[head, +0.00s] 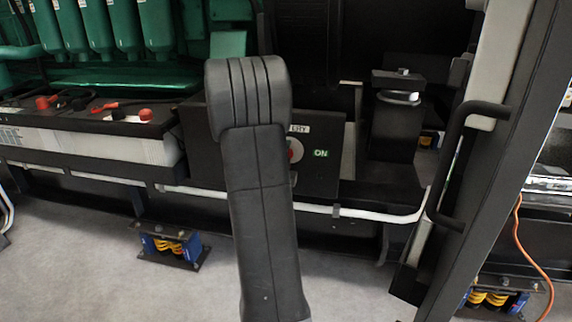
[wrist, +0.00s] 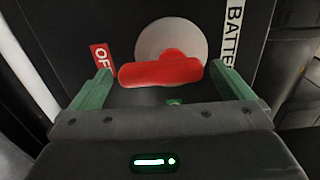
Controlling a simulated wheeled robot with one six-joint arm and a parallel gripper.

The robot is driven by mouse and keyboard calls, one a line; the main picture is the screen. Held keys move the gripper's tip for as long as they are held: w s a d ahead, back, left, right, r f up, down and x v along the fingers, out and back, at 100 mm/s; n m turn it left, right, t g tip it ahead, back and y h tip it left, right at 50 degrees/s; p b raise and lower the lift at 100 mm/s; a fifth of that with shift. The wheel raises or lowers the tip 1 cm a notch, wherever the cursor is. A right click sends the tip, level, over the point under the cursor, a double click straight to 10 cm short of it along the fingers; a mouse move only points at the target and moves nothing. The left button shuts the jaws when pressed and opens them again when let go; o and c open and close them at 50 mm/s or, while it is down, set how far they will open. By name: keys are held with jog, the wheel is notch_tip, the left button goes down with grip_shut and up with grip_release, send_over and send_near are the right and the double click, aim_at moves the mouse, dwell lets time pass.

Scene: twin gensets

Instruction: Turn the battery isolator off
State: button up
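The battery isolator has a red handle (wrist: 160,73) in front of a round pale grey disc (wrist: 150,40) on a dark box. The handle lies crosswise in the wrist view, between my gripper's (wrist: 159,70) two green fingers. The gripper is open, with a narrow gap at the left finger; I cannot tell whether the right finger touches. A red OFF label (wrist: 102,58) is left of the disc. A green label (wrist: 175,102) below the handle is mostly hidden. In the head view, my arm hides the gripper and most of the isolator (head: 296,150); a green ON label (head: 320,153) is to its right.
A BATTERY label (wrist: 233,30) runs along the disc's right side. In the head view, a white pipe (head: 370,214) runs below the dark box (head: 325,185). A black grab handle (head: 455,160) stands at right. Batteries with red terminals (head: 145,115) are at left.

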jog(key=s+a+p, duration=0.1)
jog(key=s+a, duration=0.1)
jog(key=s, duration=1.1)
jog(key=shift+s+a+p, duration=0.25)
jog(key=shift+a+p, duration=0.1)
jog(key=shift+w, duration=0.1)
jog(key=w+d+b, duration=0.1)
jog(key=w+d, duration=0.1)
jog(key=w, duration=1.1)
jog(key=shift+w+d+b, duration=0.2)
jog(key=shift+d+b, duration=0.1)
jog(key=shift+d, duration=0.05)
